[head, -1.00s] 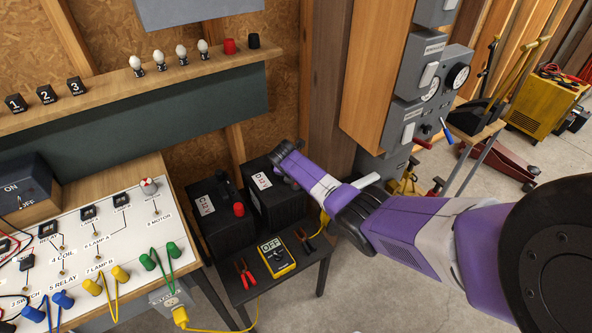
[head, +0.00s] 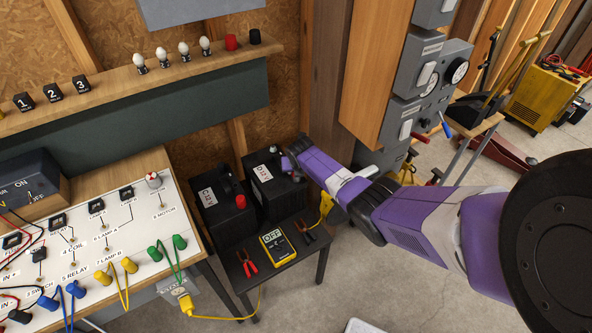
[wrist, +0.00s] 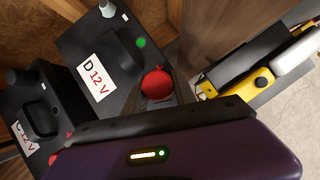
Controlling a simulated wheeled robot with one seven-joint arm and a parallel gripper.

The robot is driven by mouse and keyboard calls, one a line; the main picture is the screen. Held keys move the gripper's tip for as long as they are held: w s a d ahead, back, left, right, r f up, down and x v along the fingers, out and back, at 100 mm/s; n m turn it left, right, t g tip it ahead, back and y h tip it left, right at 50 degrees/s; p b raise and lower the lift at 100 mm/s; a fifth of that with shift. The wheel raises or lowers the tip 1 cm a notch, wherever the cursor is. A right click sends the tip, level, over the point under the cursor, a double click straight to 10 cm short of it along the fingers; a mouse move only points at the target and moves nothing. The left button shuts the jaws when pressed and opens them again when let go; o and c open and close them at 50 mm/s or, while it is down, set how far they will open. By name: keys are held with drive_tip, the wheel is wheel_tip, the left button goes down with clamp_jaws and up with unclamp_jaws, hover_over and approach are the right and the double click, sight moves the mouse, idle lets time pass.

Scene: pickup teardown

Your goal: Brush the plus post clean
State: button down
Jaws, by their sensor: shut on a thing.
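Battery D (head: 263,180), a black block with a white "D 12 V" label, stands on a small dark table; it also shows in the wrist view (wrist: 88,62). A red round cap (wrist: 157,86) is at its plus mark in the wrist view. My gripper (wrist: 163,99) is shut at this red cap, with a grey finger beside it. I cannot tell if the cap is seated or raised, and the post itself is hidden. In the head view my gripper (head: 289,162) is over battery D's right side. I see no brush.
Battery C (head: 208,200), with a red cap (head: 240,202), stands close on the left. A yellow meter (head: 277,246), red-handled pliers (head: 247,264) and dark pliers (head: 305,231) lie in front. The wired panel bench (head: 150,240) is left; a wooden post (head: 328,70) rises behind.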

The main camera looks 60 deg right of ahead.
drive_tip(key=m+g+b, duration=0.1)
drive_tip(key=m, duration=0.2)
drive_tip(key=shift+f+m+g+h+b, duration=0.2)
drive_tip(key=shift+m+g+h+b, duration=0.2)
drive_tip(key=m+g+b, duration=0.1)
drive_tip(key=m+b, duration=0.2)
drive_tip(key=shift+f+m+g, duration=0.2)
drive_tip(key=shift+m+g, duration=0.1)
drive_tip(key=shift+g, duration=0.1)
drive_tip(key=shift+m+g+b, duration=0.3)
drive_tip(key=shift+m+b, duration=0.2)
drive_tip(key=shift+b, duration=0.1)
drive_tip(key=shift+s+r+m+b, duration=0.1)
drive_tip(key=shift+r+m+b, duration=0.2)
drive_tip(key=shift+m, duration=0.2)
drive_tip(key=shift+g, duration=0.3)
drive_tip(key=shift+r, duration=0.1)
